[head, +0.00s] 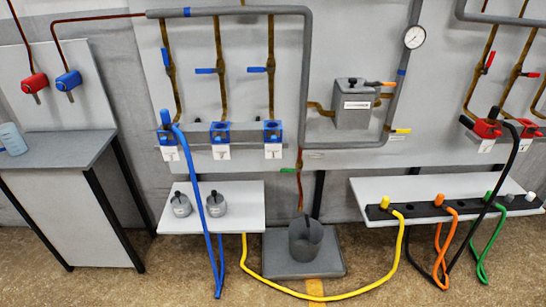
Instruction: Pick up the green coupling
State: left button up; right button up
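The green coupling (488,196) stands upright in the black rack (412,212) on the white shelf at the right of the head view. It is small, and the black hose passes close beside it, so its lower part is hard to make out. A green hose (489,252) hangs in a loop below the shelf under it. Neither of my grippers is in view.
The rack also holds a yellow coupling (385,201), an orange coupling (438,200) and pale ones to the right. A black hose (508,160) crosses before the shelf. A blue hose (196,180) hangs left. A grey bucket (304,240) stands on a floor plate.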

aim_at(486, 198)
jog(key=z, duration=1.65)
jog(key=u, duration=1.55)
jog(key=z, duration=1.55)
jog(key=i+l+u, duration=0.15)
jog(key=i+l, duration=0.25)
jog(key=i+l+u, duration=0.15)
jog(key=i+l, duration=0.3)
jog(key=i+l+u, duration=0.15)
jog(key=i+l, duration=0.2)
jog(key=l, duration=0.2)
